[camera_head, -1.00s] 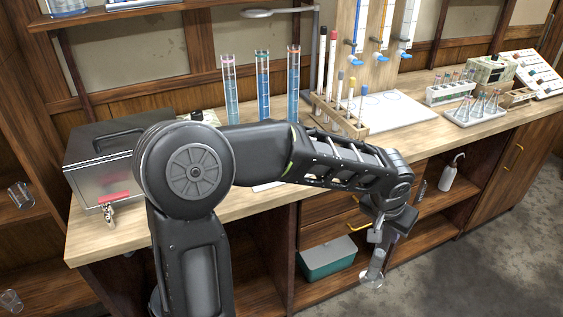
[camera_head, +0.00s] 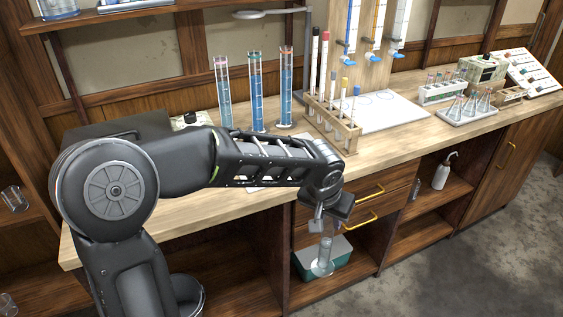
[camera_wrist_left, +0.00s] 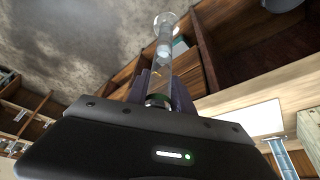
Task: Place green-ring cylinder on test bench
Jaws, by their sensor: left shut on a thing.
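My left gripper (camera_head: 327,225) is shut on a clear glass cylinder (camera_head: 325,250). The cylinder hangs roughly upright with its round foot down, in front of the bench and below the level of its top. In the left wrist view the cylinder (camera_wrist_left: 162,65) extends away from the jaws (camera_wrist_left: 160,98), foot at the far end. A dark greenish band shows near the jaws, but I cannot tell its colour for sure. The wooden test bench (camera_head: 205,208) has its top above and behind the gripper. My right gripper is not in view.
Cylinders with blue liquid (camera_head: 256,95) stand at the back of the bench. A wooden rack (camera_head: 345,132) and white board (camera_head: 385,112) are right of them. A grey case (camera_head: 115,125) is partly hidden by my arm. A teal box (camera_head: 338,262) sits on a lower shelf behind the cylinder.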

